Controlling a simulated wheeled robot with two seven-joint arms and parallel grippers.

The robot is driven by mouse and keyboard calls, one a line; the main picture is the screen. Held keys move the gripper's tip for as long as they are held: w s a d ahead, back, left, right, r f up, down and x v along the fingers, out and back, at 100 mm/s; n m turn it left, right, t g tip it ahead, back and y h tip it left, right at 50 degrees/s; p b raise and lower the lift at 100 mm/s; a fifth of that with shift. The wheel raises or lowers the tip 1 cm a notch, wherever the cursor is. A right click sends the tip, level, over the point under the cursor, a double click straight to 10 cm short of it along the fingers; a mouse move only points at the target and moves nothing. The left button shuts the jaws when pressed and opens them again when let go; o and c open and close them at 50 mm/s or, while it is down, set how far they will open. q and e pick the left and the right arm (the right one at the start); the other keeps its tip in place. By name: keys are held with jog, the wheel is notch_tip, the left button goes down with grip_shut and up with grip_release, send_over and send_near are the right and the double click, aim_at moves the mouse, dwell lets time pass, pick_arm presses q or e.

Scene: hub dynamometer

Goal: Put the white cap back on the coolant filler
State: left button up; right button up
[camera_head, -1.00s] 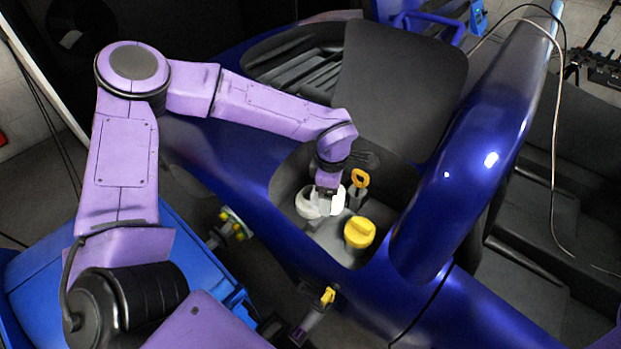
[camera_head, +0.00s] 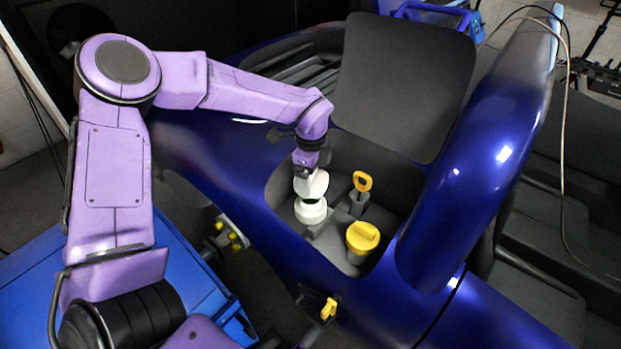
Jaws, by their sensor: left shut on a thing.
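My left gripper (camera_head: 308,163) comes down into the open bay of the blue car body. It is shut on the white cap (camera_head: 314,184), and its fingers are hard to make out against the cap. The white, rounded coolant filler (camera_head: 311,212) stands in the bay directly below the cap. The two overlap in this view, so I cannot tell whether they touch. The filler's mouth is hidden by the cap. My right gripper is not in view.
In the bay, right of the filler, stand a yellow ring handle (camera_head: 362,181) and a larger yellow cap (camera_head: 363,237). A raised dark panel (camera_head: 405,85) is behind the bay. A thick blue tube (camera_head: 470,165) rises to the right. A blue cart (camera_head: 190,280) is at the lower left.

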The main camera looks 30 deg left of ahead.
aim_at(311, 191)
pick_arm(q)
jog(key=shift+f+b, duration=1.85)
jog(key=shift+f, duration=1)
jog(key=shift+f+b, duration=0.55)
jog(key=shift+b, duration=0.1)
jog(key=o, duration=0.6)
jog(key=shift+o, duration=0.8)
jog(key=shift+r+p, duration=3.75)
jog(key=shift+r, duration=1.75)
jog(key=shift+r, duration=0.1)
